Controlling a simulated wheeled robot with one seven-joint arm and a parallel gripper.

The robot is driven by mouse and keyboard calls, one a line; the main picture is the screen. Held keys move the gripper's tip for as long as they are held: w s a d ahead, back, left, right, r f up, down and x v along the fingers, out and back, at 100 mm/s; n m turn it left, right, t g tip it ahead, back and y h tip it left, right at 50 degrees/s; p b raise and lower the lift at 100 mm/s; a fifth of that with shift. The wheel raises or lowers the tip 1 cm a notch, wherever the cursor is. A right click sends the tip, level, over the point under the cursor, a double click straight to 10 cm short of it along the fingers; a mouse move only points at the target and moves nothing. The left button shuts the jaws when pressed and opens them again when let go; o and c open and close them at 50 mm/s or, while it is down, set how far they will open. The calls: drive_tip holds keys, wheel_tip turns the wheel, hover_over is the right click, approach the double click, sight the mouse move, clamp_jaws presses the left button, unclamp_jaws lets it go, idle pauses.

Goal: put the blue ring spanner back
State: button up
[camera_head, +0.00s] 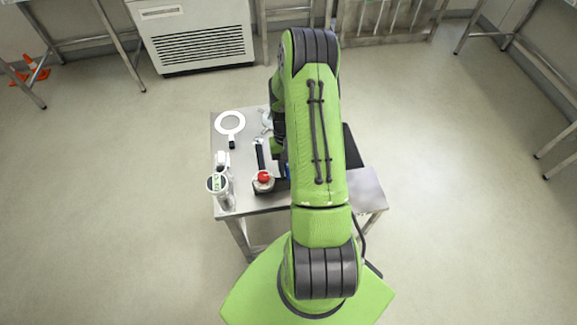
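A small blue sliver (288,170) shows at the left edge of my arm, low over the metal table (228,198). It may be part of the blue ring spanner, but most of it is hidden and I cannot tell. My green arm reaches out over the table and covers its middle. Only a dark and green part of my wrist shows at the arm's left side. The fingers of my gripper are hidden, so I cannot see whether they are open or hold anything.
On the table's left are a white ring with a black handle (230,122), a dark-handled tool (260,153), a red knob on a grey base (264,177) and a clear jar (218,185). A black surface (352,150) shows right of my arm. The front right corner is bare.

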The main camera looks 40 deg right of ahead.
drive_tip(key=o, duration=0.3)
drive_tip(key=w+a+r+n+t+h+p, duration=0.1)
drive_tip(key=w+a+r, duration=0.1)
drive_tip(key=r, duration=0.9)
drive_tip(key=w+a+r+n+h+p, duration=0.1)
drive_tip(key=w+r, duration=0.1)
drive_tip(key=r, duration=0.9)
drive_tip(key=s+a+r+n+t, duration=0.2)
drive_tip(key=s+a+r+t, duration=0.1)
drive_tip(key=s+a+r, duration=0.3)
drive_tip(key=s+a+r+n+t, duration=0.2)
drive_tip(key=s+a+r+t, duration=0.2)
drive_tip(key=s+a, duration=0.5)
wheel_tip(320, 180, up, 3)
drive_tip(key=shift+a+f+n, duration=0.2)
drive_tip(key=shift+a+n, duration=0.2)
drive_tip(key=shift+a, duration=0.6)
